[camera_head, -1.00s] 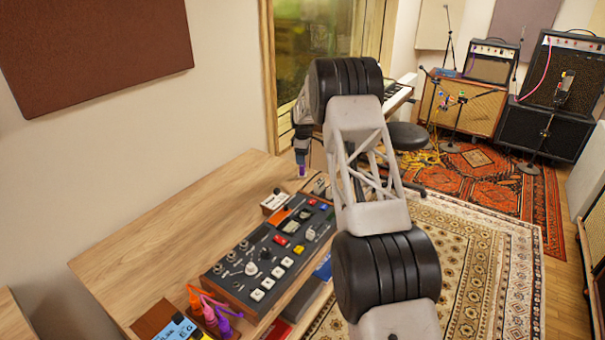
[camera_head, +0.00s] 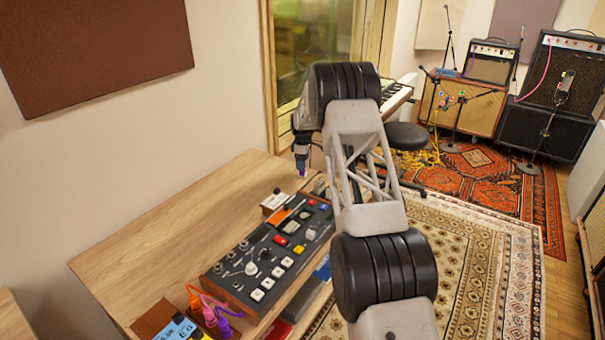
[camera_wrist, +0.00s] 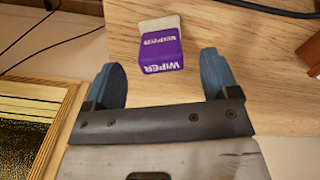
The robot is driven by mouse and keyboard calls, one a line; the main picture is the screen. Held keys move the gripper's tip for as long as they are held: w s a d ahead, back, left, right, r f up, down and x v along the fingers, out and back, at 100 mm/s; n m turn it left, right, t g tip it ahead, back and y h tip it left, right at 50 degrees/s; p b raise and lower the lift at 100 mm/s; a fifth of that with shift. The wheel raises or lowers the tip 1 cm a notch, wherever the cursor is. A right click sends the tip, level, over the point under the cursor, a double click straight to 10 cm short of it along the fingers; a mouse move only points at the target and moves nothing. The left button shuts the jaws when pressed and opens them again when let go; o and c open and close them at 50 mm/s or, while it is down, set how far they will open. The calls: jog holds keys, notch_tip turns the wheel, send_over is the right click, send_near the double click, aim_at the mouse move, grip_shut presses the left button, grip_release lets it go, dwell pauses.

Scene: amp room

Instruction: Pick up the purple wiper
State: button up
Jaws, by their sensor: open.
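The purple wiper is a small purple and white box marked "WIPER" (camera_wrist: 162,52) on the wooden desk (camera_wrist: 225,45) in the wrist view. My gripper (camera_wrist: 161,66) is open, one blue finger on each side. The box's near end lies about between the fingertips in the picture, with a visible gap on both sides. The rest of the box extends beyond them. I cannot tell the height gap. In the head view, my gripper (camera_head: 301,165) points down at the desk's far end, with a small purple patch at its tip.
A control panel with knobs and buttons (camera_head: 268,262) lies on the desk nearer the head camera. The left part of the desk is bare. A dark cable (camera_wrist: 275,9) crosses the top of the wrist view.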

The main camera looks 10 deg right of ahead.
jog(key=shift+s+f, duration=0.1)
jog(key=shift+f, duration=2.5)
jog(key=shift+c, duration=0.2)
jog(key=c, duration=1.1)
jog(key=shift+o, duration=0.2)
jog(key=shift+r, duration=0.1)
jog(key=shift+r, duration=4.9)
